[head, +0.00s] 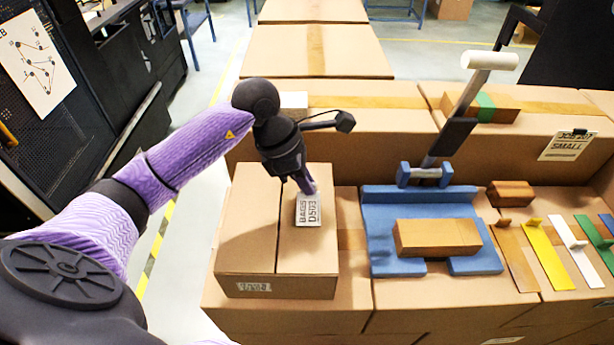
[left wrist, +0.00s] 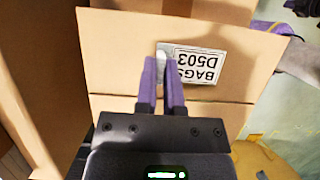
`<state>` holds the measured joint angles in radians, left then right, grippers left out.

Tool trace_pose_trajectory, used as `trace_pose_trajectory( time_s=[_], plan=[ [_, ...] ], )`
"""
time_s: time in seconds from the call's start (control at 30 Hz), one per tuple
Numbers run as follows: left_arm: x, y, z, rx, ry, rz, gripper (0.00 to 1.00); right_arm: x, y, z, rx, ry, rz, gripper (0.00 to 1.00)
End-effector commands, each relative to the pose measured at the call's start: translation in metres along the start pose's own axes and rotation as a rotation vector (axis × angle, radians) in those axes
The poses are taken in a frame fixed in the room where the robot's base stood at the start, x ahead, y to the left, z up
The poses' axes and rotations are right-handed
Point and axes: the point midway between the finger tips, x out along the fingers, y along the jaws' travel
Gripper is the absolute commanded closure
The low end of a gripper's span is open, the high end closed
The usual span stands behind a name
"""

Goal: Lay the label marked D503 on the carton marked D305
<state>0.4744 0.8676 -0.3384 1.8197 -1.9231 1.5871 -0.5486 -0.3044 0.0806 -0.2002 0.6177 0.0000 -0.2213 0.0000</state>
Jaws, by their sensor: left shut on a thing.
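The white label (head: 308,212) reads BAGS D503 and lies flat at the top of a brown carton (head: 245,230). I cannot tell whether it touches the carton or hovers just above it. The carton has a small marking (head: 254,287) on its front face, too small to read. My left gripper (head: 308,189) points down, shut on the label at its edge. In the left wrist view the fingers (left wrist: 161,88) close on a pale tab beside the label (left wrist: 200,66), whose print appears upside down over the carton top (left wrist: 115,50). My right gripper is not in view.
A blue fixture (head: 378,230) holding a brown block (head: 438,238) stands right of the carton. Several coloured strips (head: 545,255) lie further right. A clipboard card (head: 567,146) reads SMALL. Larger cartons (head: 335,98) stand behind.

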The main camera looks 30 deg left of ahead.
Motion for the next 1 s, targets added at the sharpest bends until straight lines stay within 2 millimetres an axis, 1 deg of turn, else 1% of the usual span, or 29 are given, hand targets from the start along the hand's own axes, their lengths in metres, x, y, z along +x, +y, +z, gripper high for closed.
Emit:
trace_pose_trajectory(
  time_s=[0.1,0.33,0.37,0.4,0.47,0.5,0.53,0.77,0.83,0.87,0.97,1.0],
  plan=[
    [0.003,0.000,-0.001,0.000,0.000,0.000,1.00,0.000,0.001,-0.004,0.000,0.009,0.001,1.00],
    [0.006,0.000,-0.002,0.001,0.000,0.001,1.00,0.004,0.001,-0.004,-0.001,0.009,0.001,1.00],
    [0.006,0.000,-0.002,0.001,0.000,0.001,0.88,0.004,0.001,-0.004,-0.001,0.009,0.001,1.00],
    [0.005,0.000,-0.002,0.001,-0.001,0.001,0.80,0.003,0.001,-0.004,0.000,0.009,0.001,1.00],
    [0.004,0.000,-0.002,0.001,-0.001,0.001,0.67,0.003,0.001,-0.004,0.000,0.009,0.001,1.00],
    [0.004,0.000,-0.002,0.001,-0.001,0.001,0.58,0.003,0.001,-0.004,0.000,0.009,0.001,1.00],
    [0.004,0.000,-0.002,0.001,-0.001,0.001,0.55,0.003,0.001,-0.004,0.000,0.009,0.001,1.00],
    [0.004,0.000,-0.002,0.001,0.000,0.001,0.55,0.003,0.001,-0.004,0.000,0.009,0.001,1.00],
    [0.000,0.000,0.000,0.001,-0.001,0.000,0.55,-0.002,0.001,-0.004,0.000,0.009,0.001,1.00],
    [-0.003,0.001,0.000,0.001,0.000,0.002,0.55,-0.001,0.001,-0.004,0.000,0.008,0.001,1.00],
    [-0.024,0.002,-0.002,0.002,0.000,0.007,0.55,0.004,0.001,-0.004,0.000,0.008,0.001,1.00],
    [-0.035,0.002,-0.002,0.002,0.001,0.008,0.55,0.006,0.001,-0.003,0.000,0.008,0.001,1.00]
  ],
)
